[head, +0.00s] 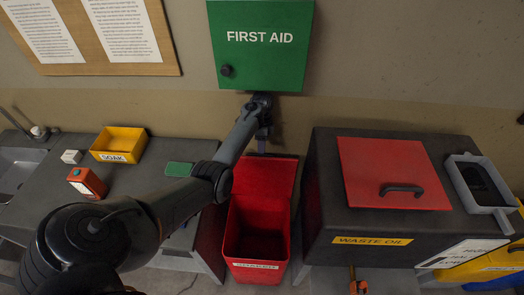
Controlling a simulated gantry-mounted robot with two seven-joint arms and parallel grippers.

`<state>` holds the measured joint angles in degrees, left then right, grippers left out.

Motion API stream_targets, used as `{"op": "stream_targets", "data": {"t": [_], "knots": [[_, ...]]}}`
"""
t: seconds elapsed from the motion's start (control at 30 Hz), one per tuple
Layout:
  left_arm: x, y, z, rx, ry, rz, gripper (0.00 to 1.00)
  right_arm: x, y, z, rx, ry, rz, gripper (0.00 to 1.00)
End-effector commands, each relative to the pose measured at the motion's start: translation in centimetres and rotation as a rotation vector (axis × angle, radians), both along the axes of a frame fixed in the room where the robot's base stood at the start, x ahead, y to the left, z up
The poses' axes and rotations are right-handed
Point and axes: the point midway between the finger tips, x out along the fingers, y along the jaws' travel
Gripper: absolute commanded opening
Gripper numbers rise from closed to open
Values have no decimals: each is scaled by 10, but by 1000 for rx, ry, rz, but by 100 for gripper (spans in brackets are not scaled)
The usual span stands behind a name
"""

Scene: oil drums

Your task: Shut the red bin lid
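The red bin (243,240) stands on the floor between the two grey benches, its mouth open and its inside dark. Its red lid (275,178) is raised and stands up at the back of the bin, near the wall. My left arm reaches in from the lower left across the bench. My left gripper (263,138) is at the lid's top edge or behind it, below the green cabinet. Its fingers are small and dark, so I cannot tell whether they are open or touch the lid. My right gripper is not in view.
A green first aid cabinet (262,60) hangs above the bin. Left bench (40,190) holds a yellow box (119,145), an orange device (87,184) and a green item (178,169). Right is a waste oil unit (330,210) with a shut red cover (380,165) and grey tray (480,185).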

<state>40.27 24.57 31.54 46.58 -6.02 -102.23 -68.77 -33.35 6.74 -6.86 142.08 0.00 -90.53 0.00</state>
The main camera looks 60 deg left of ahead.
Motion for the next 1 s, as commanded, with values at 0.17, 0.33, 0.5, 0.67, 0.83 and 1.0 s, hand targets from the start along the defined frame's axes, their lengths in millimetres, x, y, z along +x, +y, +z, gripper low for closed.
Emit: {"op": "stream_targets", "data": {"t": [0.17, 0.33, 0.5, 0.67, 0.83, 1.0], "knots": [[-3, -3, -23, 1, 1, 0, 40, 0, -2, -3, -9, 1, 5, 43], [-4, -5, -34, 1, 1, 1, 40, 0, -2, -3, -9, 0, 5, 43], [-4, -5, -37, 1, 0, 1, 40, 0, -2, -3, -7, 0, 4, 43], [-4, -5, -37, 1, 0, 1, 40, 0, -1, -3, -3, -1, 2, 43], [-4, -5, -37, 1, 0, 1, 15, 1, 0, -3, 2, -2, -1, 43], [-4, -5, -37, 1, 0, 1, 0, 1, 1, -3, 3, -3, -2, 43]]}}
